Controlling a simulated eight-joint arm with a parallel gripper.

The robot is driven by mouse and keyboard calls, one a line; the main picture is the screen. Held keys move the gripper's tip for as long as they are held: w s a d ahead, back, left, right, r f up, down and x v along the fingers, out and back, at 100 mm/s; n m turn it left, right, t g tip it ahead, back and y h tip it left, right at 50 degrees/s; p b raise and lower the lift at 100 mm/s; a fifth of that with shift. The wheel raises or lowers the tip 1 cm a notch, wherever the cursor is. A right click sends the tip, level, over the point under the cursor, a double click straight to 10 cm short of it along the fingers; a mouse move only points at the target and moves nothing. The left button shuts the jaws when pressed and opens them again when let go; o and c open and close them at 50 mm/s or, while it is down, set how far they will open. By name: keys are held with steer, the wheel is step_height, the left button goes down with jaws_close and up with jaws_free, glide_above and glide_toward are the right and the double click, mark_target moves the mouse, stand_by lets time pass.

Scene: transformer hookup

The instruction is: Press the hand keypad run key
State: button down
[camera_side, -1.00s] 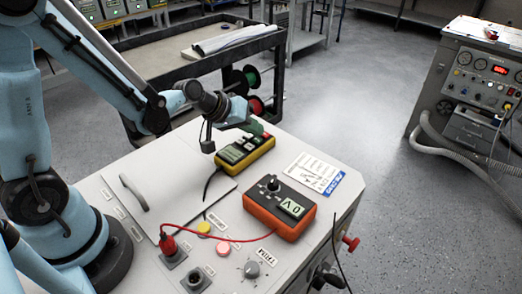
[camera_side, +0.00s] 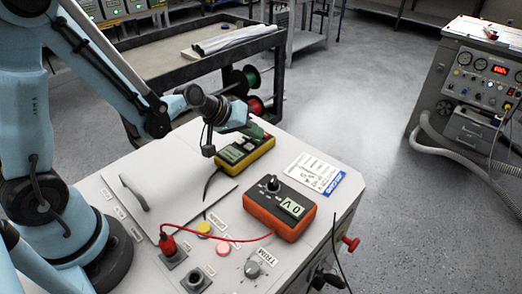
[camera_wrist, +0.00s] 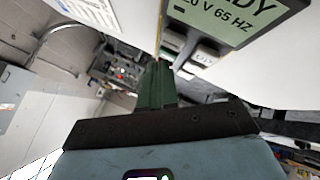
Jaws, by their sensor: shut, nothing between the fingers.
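The hand keypad (camera_side: 238,162) is a yellow-edged box with a dark face and a pale screen, lying on the grey bench top. In the wrist view its screen (camera_wrist: 225,15) reads in part "DY" and "V 65 HZ", with pale keys (camera_wrist: 207,53) below it. My gripper (camera_side: 261,134) has green fingers and is at the keypad's far right end, over or close to its keys. In the wrist view the fingers (camera_wrist: 156,66) are together and empty, with the tips beside the keys. I cannot tell whether they touch a key.
An orange meter (camera_side: 279,217) reading 0 V stands in front of the keypad, with a red lead (camera_side: 222,241) running to a red plug (camera_side: 168,244). A label plate (camera_side: 316,172) lies right.

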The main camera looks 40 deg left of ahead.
mark_target(254, 141)
steer(key=shift+f, duration=0.15)
stand_by(0.4)
steer(key=shift+r, duration=0.8)
steer(key=shift+r, duration=2.5)
steer(key=s+r+m+g+y, duration=0.1)
steer(key=s+m, duration=0.1)
steer(key=s, duration=0.5)
steer(key=s+a+r+m+y, duration=0.1)
steer(key=s+r+m, duration=0.1)
steer(key=s, duration=0.5)
steer(key=shift+s+r+m+g+y, duration=0.15)
steer(key=shift+m+g+y, duration=0.25)
steer(key=shift+m, duration=0.3)
